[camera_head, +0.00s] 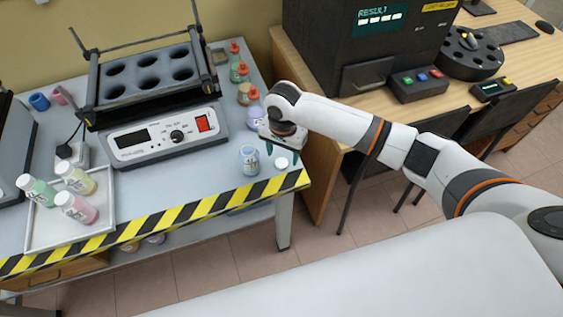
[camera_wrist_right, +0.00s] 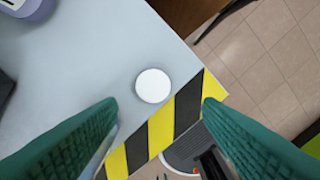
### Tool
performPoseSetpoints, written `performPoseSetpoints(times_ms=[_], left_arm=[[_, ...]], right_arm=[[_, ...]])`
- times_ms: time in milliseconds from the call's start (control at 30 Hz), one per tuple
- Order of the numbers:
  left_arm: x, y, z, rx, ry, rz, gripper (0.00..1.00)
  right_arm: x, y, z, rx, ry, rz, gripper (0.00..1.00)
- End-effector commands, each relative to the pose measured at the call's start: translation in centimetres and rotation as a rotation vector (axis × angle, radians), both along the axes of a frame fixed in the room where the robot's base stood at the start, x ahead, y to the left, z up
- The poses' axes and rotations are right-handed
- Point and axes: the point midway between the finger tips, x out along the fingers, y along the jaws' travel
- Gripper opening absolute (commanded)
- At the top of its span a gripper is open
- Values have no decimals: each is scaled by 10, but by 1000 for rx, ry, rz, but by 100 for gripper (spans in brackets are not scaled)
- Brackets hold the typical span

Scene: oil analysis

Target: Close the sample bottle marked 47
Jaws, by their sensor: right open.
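An uncapped bottle with blue contents and a white label (camera_head: 249,160) stands upright near the front right of the grey table; its number is too small to read surely. A loose round white cap (camera_head: 281,163) lies flat to its right, near the striped edge. The cap also shows in the right wrist view (camera_wrist_right: 153,86). My right gripper (camera_head: 281,148) is above the table's right corner, just over the cap. Its green fingers (camera_wrist_right: 160,108) are open and apart, with nothing between them. My left gripper is out of view.
Three capped bottles stand on a white tray (camera_head: 102,232) at the left. A heater with a holed rack (camera_head: 168,140) stands behind. Several small bottles (camera_head: 242,92) line the table's right side. A wooden desk (camera_head: 300,75) adjoins at the right.

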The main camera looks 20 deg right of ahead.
Motion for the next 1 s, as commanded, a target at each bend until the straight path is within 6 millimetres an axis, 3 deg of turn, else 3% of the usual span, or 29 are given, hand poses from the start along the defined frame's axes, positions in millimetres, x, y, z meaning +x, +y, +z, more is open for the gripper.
performPoseSetpoints(times_ms=[300, 700, 1000], left_arm=[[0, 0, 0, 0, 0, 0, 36], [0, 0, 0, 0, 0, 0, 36], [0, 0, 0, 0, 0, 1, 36]], right_arm=[[1, 0, -2, 0, 0, 0, 60], [11, -1, -49, -1, 1, 0, 60], [11, 0, -52, 0, 0, 1, 60]])
